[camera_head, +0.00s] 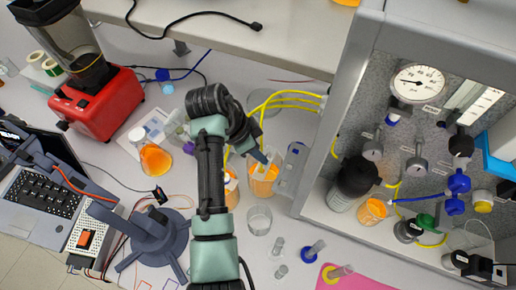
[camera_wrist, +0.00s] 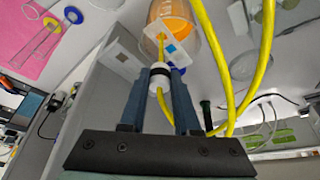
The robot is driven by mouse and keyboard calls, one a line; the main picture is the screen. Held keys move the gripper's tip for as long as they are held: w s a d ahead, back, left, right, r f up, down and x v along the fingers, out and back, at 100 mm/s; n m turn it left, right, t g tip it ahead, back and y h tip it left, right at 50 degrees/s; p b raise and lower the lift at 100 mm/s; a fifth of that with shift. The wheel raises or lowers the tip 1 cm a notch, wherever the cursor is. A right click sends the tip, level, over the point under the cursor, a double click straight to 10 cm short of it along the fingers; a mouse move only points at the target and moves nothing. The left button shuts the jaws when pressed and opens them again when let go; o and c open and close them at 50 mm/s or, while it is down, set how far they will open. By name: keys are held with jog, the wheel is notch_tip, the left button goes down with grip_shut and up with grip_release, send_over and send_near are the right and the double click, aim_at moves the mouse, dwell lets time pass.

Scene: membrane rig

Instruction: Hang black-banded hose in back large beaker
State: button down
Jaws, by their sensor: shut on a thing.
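My gripper (camera_wrist: 162,75) is shut on a white fitting with a black band (camera_wrist: 159,77), on a yellow hose. A short yellow end (camera_wrist: 162,46) projects beyond the fitting toward a beaker of orange liquid (camera_wrist: 176,22). In the head view my gripper (camera_head: 262,158) is at that orange beaker (camera_head: 264,182); I cannot tell whether the hose end is inside its rim. A large clear beaker (camera_head: 264,103) stands farther back, partly covered by yellow hoses (camera_head: 295,95) and my arm. The held fitting is not clear in the head view.
The grey rig cabinet (camera_head: 339,110) rises right of the beakers. An empty clear beaker (camera_head: 259,219) stands in front of the orange one. An orange flask (camera_head: 155,159) and a red-based blender (camera_head: 95,100) stand left. Yellow hose loops (camera_wrist: 265,50) pass close to my gripper.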

aim_at(258, 166)
notch_tip(258, 166, down, 7)
jog(key=b, duration=0.5)
jog(key=shift+b, duration=0.3)
jog(key=shift+f, duration=0.15)
dwell(1.0)
jog(key=c, duration=0.6)
grip_release()
jog(key=shift+o, duration=0.2)
jog(key=p+v, duration=0.1)
jog(key=v, duration=1.2)
